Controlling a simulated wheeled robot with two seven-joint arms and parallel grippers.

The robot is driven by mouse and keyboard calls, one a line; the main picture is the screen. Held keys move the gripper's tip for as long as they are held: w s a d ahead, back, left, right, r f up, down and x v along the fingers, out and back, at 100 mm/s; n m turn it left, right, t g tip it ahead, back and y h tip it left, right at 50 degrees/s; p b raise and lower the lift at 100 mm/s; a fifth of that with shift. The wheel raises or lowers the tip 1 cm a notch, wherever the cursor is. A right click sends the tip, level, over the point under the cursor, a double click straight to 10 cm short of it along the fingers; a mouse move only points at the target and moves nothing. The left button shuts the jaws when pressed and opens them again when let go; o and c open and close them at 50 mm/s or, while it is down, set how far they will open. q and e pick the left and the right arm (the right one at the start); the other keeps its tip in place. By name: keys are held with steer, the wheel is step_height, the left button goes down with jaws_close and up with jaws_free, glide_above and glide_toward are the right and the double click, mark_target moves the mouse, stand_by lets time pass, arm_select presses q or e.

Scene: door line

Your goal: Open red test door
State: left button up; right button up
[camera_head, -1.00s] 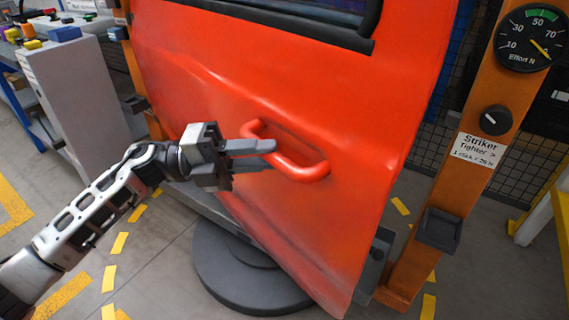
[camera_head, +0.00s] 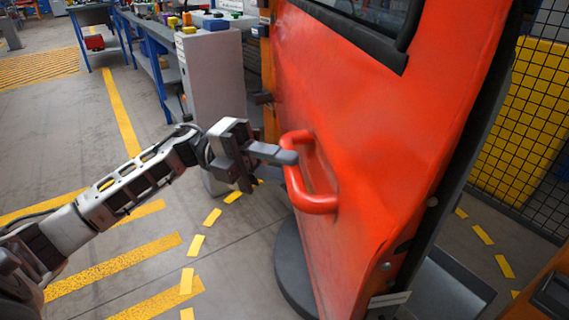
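The red test door (camera_head: 390,130) stands swung out, its right edge turned toward me and apart from the orange post. Its red handle (camera_head: 313,203) is a raised loop on the outer face. My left gripper (camera_head: 272,165) is at the left side of the handle. One grey finger crosses in front of the handle's left bar and the other shows lower and to the left. Whether the fingers close on the bar cannot be seen clearly. My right gripper is not in view.
A grey cabinet (camera_head: 210,85) stands behind the door at left. A dark round base (camera_head: 292,270) lies under the door. Part of the orange post (camera_head: 545,285) shows at lower right. Yellow-marked floor (camera_head: 120,265) is open at left. A mesh fence (camera_head: 525,120) stands at right.

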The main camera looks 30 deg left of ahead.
arm_select(q)
steer(key=shift+o, duration=1.4)
steer(key=shift+f, duration=0.1)
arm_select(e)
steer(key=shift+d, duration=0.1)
arm_select(q)
steer(key=a+f+b, duration=0.1)
steer(key=a+f, duration=0.1)
steer(key=a, duration=1.4)
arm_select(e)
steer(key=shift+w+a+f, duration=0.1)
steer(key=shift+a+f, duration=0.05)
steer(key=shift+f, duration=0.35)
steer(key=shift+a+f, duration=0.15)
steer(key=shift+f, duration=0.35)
arm_select(q)
steer(key=shift+d, duration=0.1)
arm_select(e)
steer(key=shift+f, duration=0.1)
